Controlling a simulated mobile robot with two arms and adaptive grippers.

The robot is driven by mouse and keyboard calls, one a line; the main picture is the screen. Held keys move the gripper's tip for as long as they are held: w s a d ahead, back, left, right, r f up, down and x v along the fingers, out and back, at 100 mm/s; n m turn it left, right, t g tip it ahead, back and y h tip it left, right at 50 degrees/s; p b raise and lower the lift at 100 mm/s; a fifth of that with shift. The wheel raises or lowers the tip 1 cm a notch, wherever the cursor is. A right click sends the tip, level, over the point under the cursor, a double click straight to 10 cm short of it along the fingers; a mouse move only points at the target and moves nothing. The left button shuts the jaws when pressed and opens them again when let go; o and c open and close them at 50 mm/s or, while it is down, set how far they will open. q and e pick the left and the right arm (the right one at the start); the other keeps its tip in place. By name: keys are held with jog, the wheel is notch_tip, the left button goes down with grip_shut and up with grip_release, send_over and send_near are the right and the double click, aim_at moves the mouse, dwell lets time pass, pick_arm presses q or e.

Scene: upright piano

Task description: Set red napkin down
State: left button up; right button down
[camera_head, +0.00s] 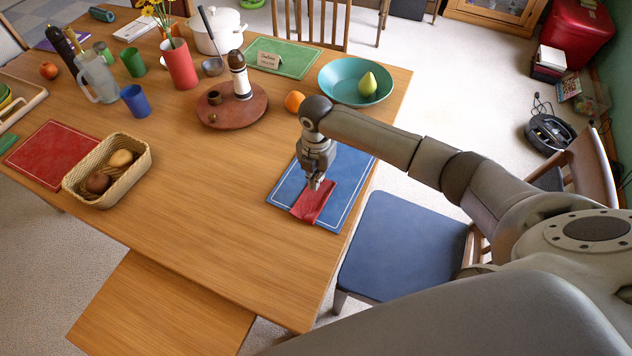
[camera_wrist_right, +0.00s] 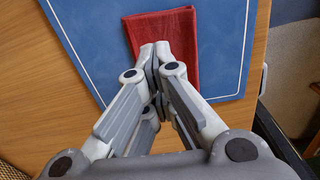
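The red napkin (camera_head: 313,205) is a folded cloth over the near part of the blue placemat (camera_head: 284,190). Whether the whole napkin rests flat on the mat is hard to tell. My left gripper is out of view.
An orange (camera_head: 294,101) and a teal bowl (camera_head: 340,79) with a pear lie beyond the blue mat. A round wooden tray (camera_head: 238,112) stands left of them. A wicker basket (camera_head: 108,190) is farther left. The table between basket and blue mat is clear. A blue-seated chair (camera_head: 400,245) stands alongside.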

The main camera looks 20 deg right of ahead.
notch_tip(320, 180, down, 2)
jog(key=shift+s+a+f, duration=0.1)
jog(key=shift+f, duration=0.1)
jog(key=shift+s+f, duration=0.15)
jog(key=shift+s, duration=0.05)
jog(key=c, duration=1.3)
grip_release()
jog(key=shift+s+f, duration=0.1)
jog(key=shift+f, duration=0.05)
jog(key=o, duration=0.9)
jog(key=shift+w, duration=0.25)
jog(key=shift+o, duration=0.2)
jog(key=shift+r, duration=0.2)
jog(key=shift+w+r, duration=0.1)
jog(key=shift+r, duration=0.15)
notch_tip(320, 180, up, 12)
jog(key=shift+f+b, duration=0.25)
jog(key=shift+b, duration=0.1)
